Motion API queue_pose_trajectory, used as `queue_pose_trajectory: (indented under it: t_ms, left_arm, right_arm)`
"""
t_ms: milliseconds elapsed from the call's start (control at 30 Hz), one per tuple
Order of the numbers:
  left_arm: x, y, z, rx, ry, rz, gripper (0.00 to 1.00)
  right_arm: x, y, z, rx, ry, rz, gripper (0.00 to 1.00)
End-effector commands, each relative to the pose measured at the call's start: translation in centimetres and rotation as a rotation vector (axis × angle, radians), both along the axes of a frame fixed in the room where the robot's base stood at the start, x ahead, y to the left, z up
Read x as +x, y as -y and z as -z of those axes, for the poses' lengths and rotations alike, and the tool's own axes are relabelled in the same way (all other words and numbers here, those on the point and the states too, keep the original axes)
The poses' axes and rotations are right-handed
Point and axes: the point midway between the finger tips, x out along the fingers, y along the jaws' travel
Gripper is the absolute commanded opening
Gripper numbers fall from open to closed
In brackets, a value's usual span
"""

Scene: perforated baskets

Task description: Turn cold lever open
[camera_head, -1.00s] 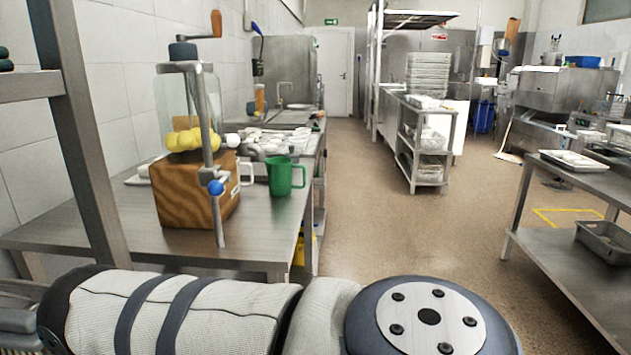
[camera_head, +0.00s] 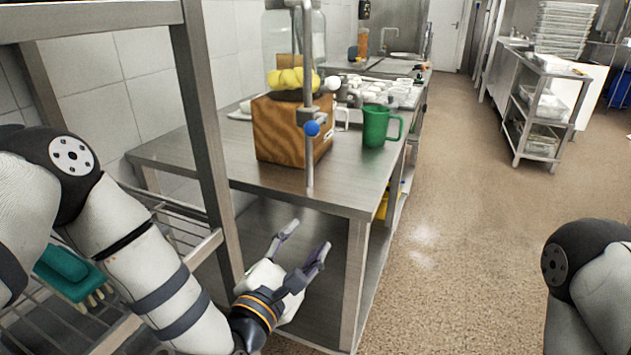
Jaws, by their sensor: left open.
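A blue ball-shaped knob (camera_head: 312,128) sits on a vertical metal post (camera_head: 308,165) at the near edge of the steel table, in front of a wooden block. I cannot tell for certain whether it is the cold lever. A white knob (camera_head: 333,83) shows higher up, behind the post. My left gripper (camera_head: 307,239) is open and empty, below and in front of the tabletop edge, apart from the knob. Its fingers point up and away. My right arm shows at the lower right, its gripper out of view.
A metal rack upright (camera_head: 205,130) stands left of the gripper.

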Motion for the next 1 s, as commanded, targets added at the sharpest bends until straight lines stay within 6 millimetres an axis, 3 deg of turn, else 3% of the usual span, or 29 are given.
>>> queue_pose_trajectory:
  t_ms: [33,100,200,367,700,1000]
  left_arm:
    - [1.4,-0.3,-3.8,-0.176,0.077,-0.024,0.44]
    - [2.5,-0.8,-8.0,-0.391,0.165,-0.029,0.44]
    - [3.0,-1.3,-11.0,-0.551,0.226,-0.019,0.44]
    - [5.3,-0.9,-12.7,-0.584,0.242,-0.012,0.44]
    - [12.5,0.6,-15.2,-0.579,0.234,-0.014,0.44]
    - [14.0,0.8,-15.8,-0.579,0.229,-0.015,0.44]
  right_arm:
    - [0.1,0.0,0.0,0.000,0.002,0.000,0.40]
    - [0.1,0.0,-0.1,0.000,0.003,0.000,0.40]
    - [0.1,0.0,-0.1,0.000,0.003,0.000,0.40]
    - [0.2,0.0,-0.1,0.000,0.006,0.000,0.40]
    - [-0.2,0.0,0.2,0.000,-0.009,0.000,0.40]
    - [-0.3,0.0,0.3,-0.001,-0.012,0.000,0.40]
